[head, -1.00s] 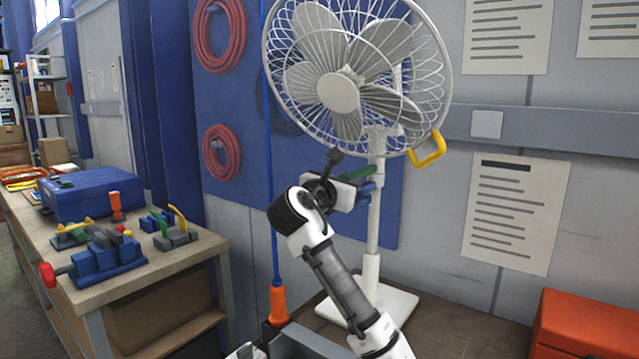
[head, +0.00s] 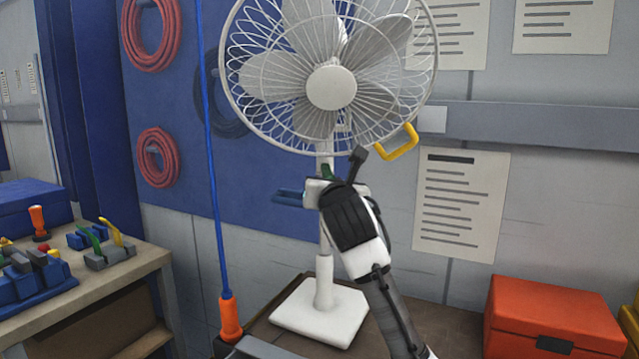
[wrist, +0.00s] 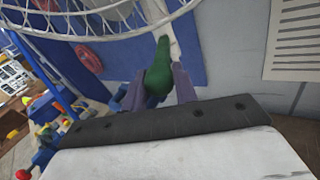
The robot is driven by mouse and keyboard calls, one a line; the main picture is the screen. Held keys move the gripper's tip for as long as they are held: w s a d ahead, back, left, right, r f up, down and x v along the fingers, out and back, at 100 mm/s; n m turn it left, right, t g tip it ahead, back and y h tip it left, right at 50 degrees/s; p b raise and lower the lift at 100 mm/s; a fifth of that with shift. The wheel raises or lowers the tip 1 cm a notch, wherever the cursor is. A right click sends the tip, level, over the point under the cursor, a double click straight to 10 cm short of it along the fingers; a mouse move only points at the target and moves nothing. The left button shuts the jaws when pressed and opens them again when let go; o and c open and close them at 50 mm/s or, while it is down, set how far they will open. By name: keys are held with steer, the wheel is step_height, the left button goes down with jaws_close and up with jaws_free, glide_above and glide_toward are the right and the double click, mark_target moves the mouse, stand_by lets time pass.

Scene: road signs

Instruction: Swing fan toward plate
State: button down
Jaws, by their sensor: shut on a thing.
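The white fan (head: 331,88) stands on a pole with a square white base (head: 320,312). Its round cage faces me, and a yellow handle (head: 398,143) sticks out at the lower right of the cage. A small pale plate (head: 432,119) is on the grey wall rail, just right of the cage in the picture. My gripper (wrist: 150,88) is shut on a green grip (wrist: 160,72) in front of the fan's pole. How the grip joins the fan is hidden. In the head view, my wrist covers most of the grip.
A workbench (head: 110,275) with tools is at the left. A blue cord with an orange end (head: 230,318) hangs left of the fan. A red-orange box (head: 550,318) stands at the right. Papers (head: 462,203) hang on the wall.

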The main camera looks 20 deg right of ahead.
steer(key=shift+s+d+n+y, duration=0.15)
steer(key=shift+d+n+y, duration=0.25)
steer(key=shift+d+y, duration=0.3)
steer(key=c, duration=1.1)
jaws_free()
steer(key=s+a+b, duration=0.1)
steer(key=s+b, duration=0.4)
steer(key=s, duration=0.8)
steer(key=shift+s+a, duration=0.25)
steer(key=shift+s, duration=0.1)
